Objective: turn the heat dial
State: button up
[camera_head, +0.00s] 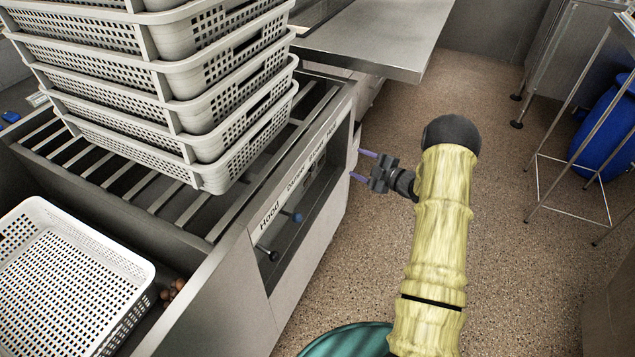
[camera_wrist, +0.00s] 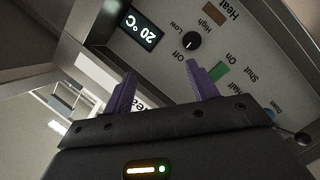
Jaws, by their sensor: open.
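The heat dial (camera_wrist: 190,40) is a small round black knob with a pale pointer mark. It sits on a grey panel in the wrist view, among the upside-down labels Off, Low, High and Heat. The dial is not visible in the head view. My gripper (camera_wrist: 161,70) is open, its two purple fingers apart with nothing between them. The dial appears beyond the tip of the right finger, not between the fingers. In the head view my gripper (camera_head: 357,164) points left at the end of the machine, close to its far corner.
A lit display (camera_wrist: 140,27) reads 20 °C, and a green button (camera_wrist: 218,72) is by On. Stacked grey baskets (camera_head: 165,80) stand on the slatted machine top.

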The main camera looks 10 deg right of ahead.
aim_at(313, 168)
jog(key=s+f+n+g+y+b, duration=0.1)
jog(key=s+f+n+y+b, duration=0.1)
jog(key=f, duration=0.5)
jog(key=shift+s+d+n+y, duration=0.3)
jog(key=shift+s+n+y, duration=0.1)
jog(key=shift+s+y, duration=0.5)
jog(key=shift+f, duration=0.1)
jog(key=b+x, duration=0.2)
jog(key=x, duration=1.5)
jog(key=shift+w+a+f, duration=0.1)
jog(key=shift+w+f, duration=0.05)
jog(key=shift+w, duration=0.05)
jog(key=shift+a, duration=0.1)
jog(key=c, duration=1)
